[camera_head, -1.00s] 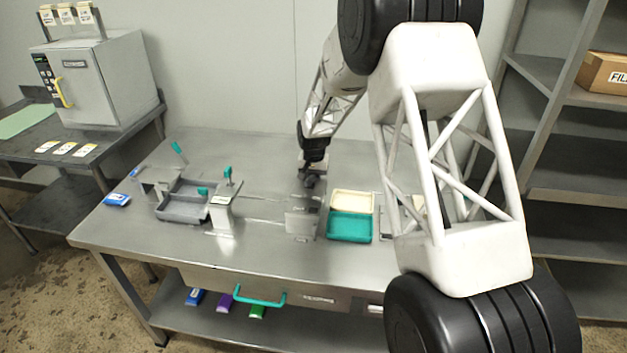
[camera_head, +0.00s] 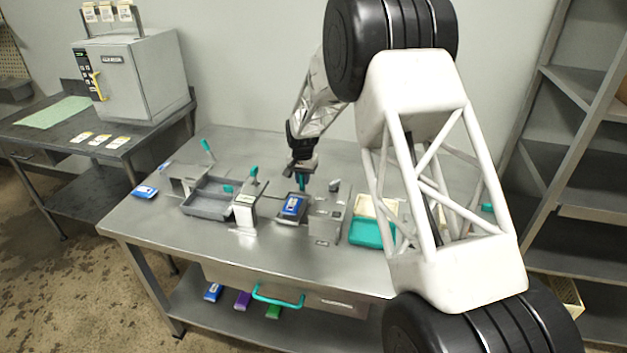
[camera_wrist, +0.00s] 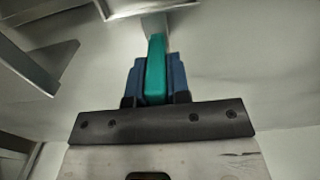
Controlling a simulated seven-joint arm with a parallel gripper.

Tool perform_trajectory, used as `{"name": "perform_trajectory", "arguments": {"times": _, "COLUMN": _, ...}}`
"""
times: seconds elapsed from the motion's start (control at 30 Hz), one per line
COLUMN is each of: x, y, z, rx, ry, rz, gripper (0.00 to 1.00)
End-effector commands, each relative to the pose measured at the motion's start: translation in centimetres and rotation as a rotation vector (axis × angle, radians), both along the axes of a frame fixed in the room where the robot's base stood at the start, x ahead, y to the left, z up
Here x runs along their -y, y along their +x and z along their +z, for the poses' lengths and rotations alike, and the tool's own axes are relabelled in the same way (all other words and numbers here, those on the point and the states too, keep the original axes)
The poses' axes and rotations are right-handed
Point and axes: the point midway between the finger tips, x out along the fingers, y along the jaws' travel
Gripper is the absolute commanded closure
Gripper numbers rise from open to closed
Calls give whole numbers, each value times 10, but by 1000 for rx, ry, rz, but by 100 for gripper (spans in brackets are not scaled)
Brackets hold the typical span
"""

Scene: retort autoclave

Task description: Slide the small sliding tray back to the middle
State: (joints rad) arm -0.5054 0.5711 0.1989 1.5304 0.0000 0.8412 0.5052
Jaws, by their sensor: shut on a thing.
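The small sliding tray (camera_head: 290,218) is a grey tray between two upright metal housings, close beside the right one. A blue packet (camera_head: 292,205) lies in it. My gripper (camera_head: 302,184) is just behind the tray, pointing down. In the wrist view, my gripper's blue fingers (camera_wrist: 154,85) are shut on an upright teal handle (camera_wrist: 156,68). The handle's foot joins a metal part (camera_wrist: 155,25). In the head view, the teal handle shows only partly under the fingers.
The left housing (camera_head: 246,210) and right housing (camera_head: 325,222) flank the tray. A larger grey tray (camera_head: 208,211) stands further left, with a blue packet (camera_head: 145,191) beyond it. A teal bin (camera_head: 372,233) stands right of the right housing. The table's front strip is clear.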

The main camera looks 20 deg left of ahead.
Motion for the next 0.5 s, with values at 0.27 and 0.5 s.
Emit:
{"name": "perform_trajectory", "arguments": {"times": 0.27, "x": 0, "y": 1, "z": 0, "rx": 1, "ry": 0, "rz": 0, "gripper": 80}}
{"name": "perform_trajectory", "arguments": {"times": 0.5, "x": 0, "y": 0, "z": 0, "rx": 0, "ry": 0, "rz": 0, "gripper": 57}}
